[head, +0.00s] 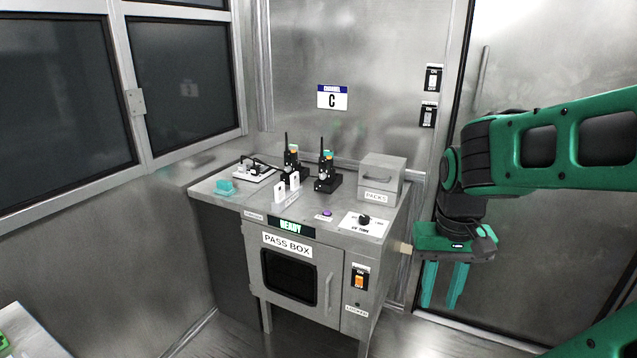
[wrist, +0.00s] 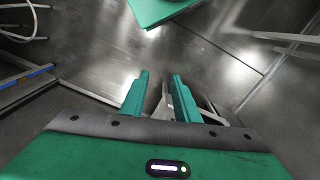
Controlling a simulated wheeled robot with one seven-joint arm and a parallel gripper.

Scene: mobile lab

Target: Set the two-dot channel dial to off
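Two small dark radio-like units with antennas stand upright on the steel cabinet in the head view, a left unit (head: 291,158) and a right unit (head: 327,172). Each has coloured parts near its top. No dot marks can be made out, so I cannot tell which one carries two dots or how its channel dial is set. A black knob (head: 364,219) sits on a white labelled plate at the cabinet's front right. My gripper (head: 442,290) points down, right of the cabinet and apart from it. In the wrist view its fingers (wrist: 158,98) are apart with nothing between them.
A grey "PACKS" box (head: 381,180) stands at the cabinet's back right. White upright cards (head: 286,190), a teal block (head: 225,187) and a purple button (head: 325,213) are also on top.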

